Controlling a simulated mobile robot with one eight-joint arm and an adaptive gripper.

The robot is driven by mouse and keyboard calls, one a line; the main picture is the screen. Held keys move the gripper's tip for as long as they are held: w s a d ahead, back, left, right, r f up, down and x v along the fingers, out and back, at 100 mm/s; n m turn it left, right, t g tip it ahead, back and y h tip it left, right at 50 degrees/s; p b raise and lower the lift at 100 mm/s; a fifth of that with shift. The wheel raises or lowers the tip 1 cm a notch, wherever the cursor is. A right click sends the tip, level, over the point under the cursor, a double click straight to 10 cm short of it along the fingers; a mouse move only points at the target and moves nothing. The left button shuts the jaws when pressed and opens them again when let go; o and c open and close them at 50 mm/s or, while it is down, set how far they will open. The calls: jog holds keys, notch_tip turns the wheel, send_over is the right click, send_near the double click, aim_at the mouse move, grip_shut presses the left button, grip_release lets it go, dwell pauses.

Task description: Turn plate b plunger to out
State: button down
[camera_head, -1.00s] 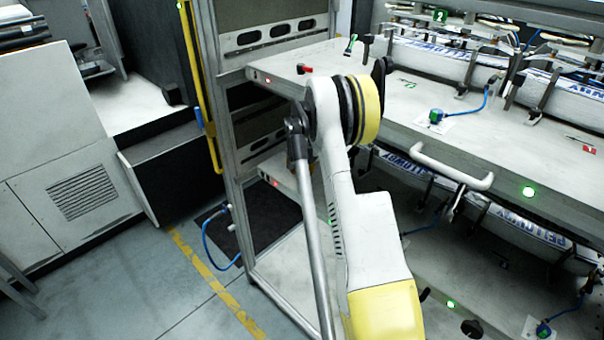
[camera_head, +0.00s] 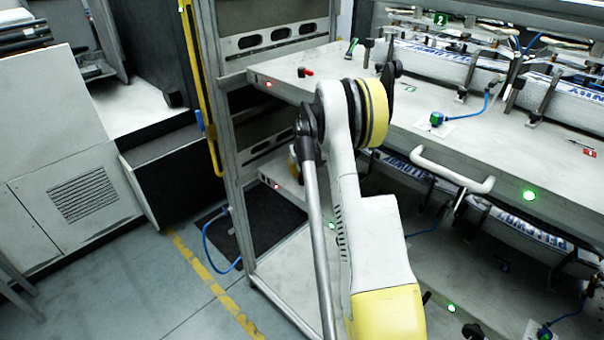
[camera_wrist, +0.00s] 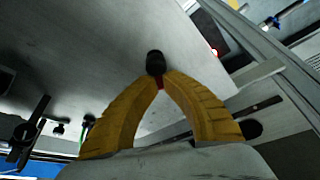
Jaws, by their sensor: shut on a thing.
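In the wrist view the two yellow fingers of my gripper (camera_wrist: 161,78) meet on a small plunger (camera_wrist: 155,63) with a black round knob and a red part. The red part shows between the fingertips, and the knob stands just beyond them. The plunger is on a grey plate (camera_wrist: 110,45), near its edge. In the head view this seems to be the lower plate (camera_head: 284,178), with a red light (camera_head: 275,187). Only a bit of yellow shows there beside my arm; the plunger is hidden. The direction the plunger is turned is unclear.
The upper plate (camera_head: 440,90) carries another red-and-black plunger (camera_head: 303,72), a green-handled lever (camera_head: 351,47) and a blue-cabled sensor (camera_head: 436,118). A white handle (camera_head: 450,172) sticks out in front. A yellow rail (camera_head: 200,95) stands left. The floor at left is clear.

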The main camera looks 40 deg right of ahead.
jog(key=shift+a+n, duration=0.1)
jog(key=shift+n, duration=0.4)
jog(key=c, duration=1.5)
grip_release()
jog(key=shift+s+r, duration=0.1)
jog(key=shift+r, duration=0.25)
jog(key=s+a, duration=0.1)
jog(key=s, duration=0.2)
jog(key=s+a, duration=0.2)
jog(key=s, duration=0.2)
jog(key=s+a, duration=0.2)
jog(key=s, duration=0.2)
jog(key=shift+a+r, duration=0.1)
jog(key=shift+r, duration=0.05)
